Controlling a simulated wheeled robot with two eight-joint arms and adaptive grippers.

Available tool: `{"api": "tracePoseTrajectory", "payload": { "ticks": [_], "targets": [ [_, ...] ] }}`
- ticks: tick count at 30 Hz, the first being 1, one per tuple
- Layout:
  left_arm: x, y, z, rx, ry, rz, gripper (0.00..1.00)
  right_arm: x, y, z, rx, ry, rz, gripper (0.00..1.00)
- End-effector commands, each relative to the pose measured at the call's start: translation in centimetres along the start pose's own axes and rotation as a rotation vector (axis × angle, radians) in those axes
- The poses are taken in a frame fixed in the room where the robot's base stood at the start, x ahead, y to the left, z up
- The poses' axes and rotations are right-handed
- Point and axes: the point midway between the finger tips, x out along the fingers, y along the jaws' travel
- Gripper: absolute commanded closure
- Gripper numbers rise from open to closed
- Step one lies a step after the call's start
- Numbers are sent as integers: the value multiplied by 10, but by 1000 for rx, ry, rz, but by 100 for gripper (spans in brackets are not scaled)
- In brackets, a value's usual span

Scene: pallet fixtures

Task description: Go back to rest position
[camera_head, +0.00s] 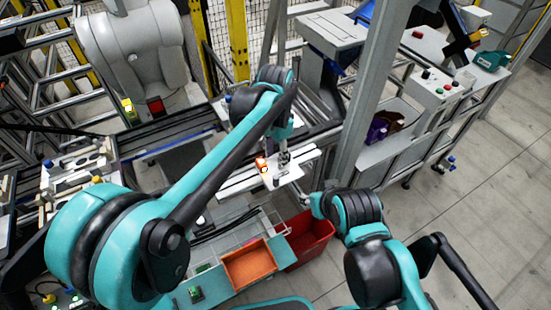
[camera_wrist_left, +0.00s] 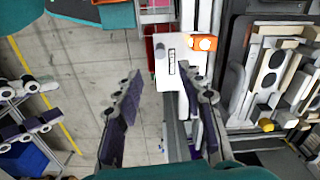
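My left gripper (camera_head: 283,157) hangs from the teal arm reaching in from the left, over a white plate (camera_head: 284,175) with a lit orange lamp (camera_head: 263,165). In the left wrist view the fingers of this gripper (camera_wrist_left: 158,76) are wide apart with nothing between them. The white plate (camera_wrist_left: 172,72) and orange lamp (camera_wrist_left: 203,43) lie beyond the fingertips. Dark padded pieces like gripper fingers show at the left edge of the wrist view.
An orange tray (camera_head: 250,265) and a red bin (camera_head: 312,240) stand below the left arm. A fixture with pale parts (camera_head: 75,165) is at the left. A grey post (camera_head: 375,90) and a control bench (camera_head: 440,80) stand to the right. Floor at far right is clear.

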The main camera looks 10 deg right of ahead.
Motion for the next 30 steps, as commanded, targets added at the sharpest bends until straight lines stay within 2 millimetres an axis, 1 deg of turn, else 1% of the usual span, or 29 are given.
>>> {"api": "tracePoseTrajectory", "payload": {
  "ticks": [12,14,16,17,20,21,23,24,26,27,29,30],
  "targets": [
    [0,0,1,-2,1,-1,61,0,0,0,0,0,0,60],
    [-2,-2,5,-15,6,-4,61,0,0,0,0,0,0,60],
    [-7,-6,18,-50,22,-14,61,0,0,0,0,0,0,60],
    [-10,-8,25,-74,34,-22,61,0,0,0,0,0,0,60],
    [-23,-18,63,-186,86,-54,61,0,0,0,0,0,0,60],
    [-28,-21,81,-242,112,-71,61,1,0,0,0,0,0,60],
    [-33,-24,109,-327,153,-97,61,1,0,1,0,0,0,60],
    [-35,-25,128,-385,181,-114,61,1,0,1,0,0,0,60],
    [-37,-25,155,-471,224,-141,61,1,0,1,0,0,0,60],
    [-37,-24,172,-527,253,-158,61,1,0,1,0,0,0,60],
    [-36,-21,198,-611,295,-185,61,2,0,1,0,0,0,60],
    [-33,-19,215,-667,324,-202,61,2,0,1,0,0,0,60]
  ]
}}
